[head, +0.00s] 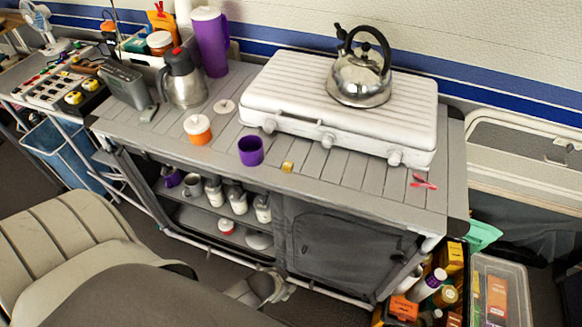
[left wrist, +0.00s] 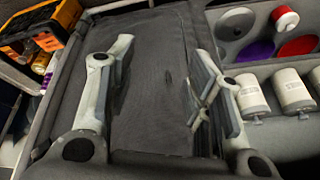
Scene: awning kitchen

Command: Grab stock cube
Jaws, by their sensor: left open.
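The stock cube, a small gold-yellow block (head: 287,167), lies on the grey slatted countertop near its front edge, just right of a purple cup (head: 251,151). My left gripper (head: 270,287) is low in front of the cabinet, below the countertop and apart from the cube. In the left wrist view my left gripper (left wrist: 160,75) is open, with nothing between its fingers and the dark cabinet door (left wrist: 155,110) beyond them. The cube does not show in the left wrist view. My right gripper is not in view.
A white folded stove (head: 340,110) with a steel kettle (head: 359,80) stands behind the cube. An orange-and-white jar (head: 197,130) is to the left, a red-pink item (head: 423,182) to the right. Open shelves with white canisters (head: 237,200) are below. The counter around the cube is clear.

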